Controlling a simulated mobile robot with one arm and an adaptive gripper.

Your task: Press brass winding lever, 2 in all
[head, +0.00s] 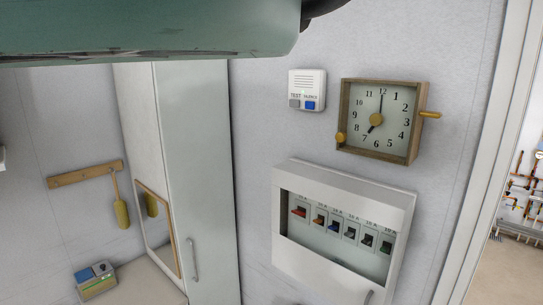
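A square wooden clock (383,120) hangs on the grey wall at the right. Its white face shows about seven o'clock, with a brass knob at the centre. A brass lever (431,114) sticks out sideways from the clock's right side. A round brass knob (340,138) sits at the clock's lower left corner. My gripper is not in view. A green part of my arm crosses the top left, well to the left of the clock, and nothing of it touches the lever.
A white box with TEST and SILENCE buttons (307,90) is left of the clock. A breaker panel (400,195) with several coloured switches is below. A tall white cabinet (195,180) stands left. A door frame (490,150) borders the right side.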

